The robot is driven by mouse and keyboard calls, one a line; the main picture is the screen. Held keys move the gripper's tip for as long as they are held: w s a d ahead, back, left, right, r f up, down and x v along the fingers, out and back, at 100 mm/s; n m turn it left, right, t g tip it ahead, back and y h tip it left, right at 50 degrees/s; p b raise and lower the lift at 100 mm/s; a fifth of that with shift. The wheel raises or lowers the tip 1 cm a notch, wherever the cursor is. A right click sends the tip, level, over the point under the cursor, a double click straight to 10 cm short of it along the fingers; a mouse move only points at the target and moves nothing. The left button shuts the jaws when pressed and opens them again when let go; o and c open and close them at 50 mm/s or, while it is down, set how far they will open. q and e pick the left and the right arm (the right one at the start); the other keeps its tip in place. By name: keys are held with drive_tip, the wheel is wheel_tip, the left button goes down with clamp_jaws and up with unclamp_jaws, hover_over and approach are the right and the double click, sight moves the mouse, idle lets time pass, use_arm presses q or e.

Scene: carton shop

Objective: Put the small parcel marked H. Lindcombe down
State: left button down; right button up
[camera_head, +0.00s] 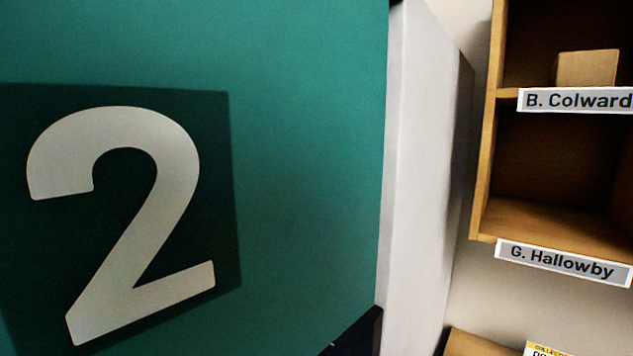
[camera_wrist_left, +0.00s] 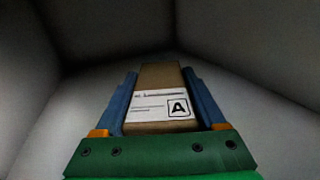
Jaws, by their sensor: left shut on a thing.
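In the left wrist view a small brown parcel (camera_wrist_left: 161,80) lies lengthwise between the two blue fingers of my left gripper (camera_wrist_left: 159,75). The gripper is shut on it. The parcel bears a white label with a boxed letter A and a line of print too small to read surely. Pale grey walls close in around the gripper and parcel, like the inside of a box or compartment. Whether the parcel touches a surface there cannot be told. The head view does not show the parcel or either gripper's fingers.
In the head view a green panel (camera_head: 310,140) with a large white 2 fills the left, beside a pale grey side panel (camera_head: 425,150). At right are wooden shelves (camera_head: 482,170) labelled B. Colward, holding a small box (camera_head: 587,68), and G. Hallowby, whose visible part is empty.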

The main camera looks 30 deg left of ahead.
use_arm(q)
drive_tip(key=shift+s, duration=0.15)
drive_tip(key=shift+c, duration=1.6)
unclamp_jaws()
drive_tip(key=shift+f, duration=0.1)
drive_tip(key=o, duration=0.3)
drive_tip(key=shift+s+a, duration=0.1)
drive_tip(key=shift+s, duration=0.05)
drive_tip(key=b+v, duration=0.1)
drive_tip(key=v, duration=0.4)
drive_tip(key=b+v, duration=0.2)
drive_tip(key=v, duration=0.4)
drive_tip(key=shift+s+a+r, duration=0.2)
drive_tip(key=shift+s, duration=0.1)
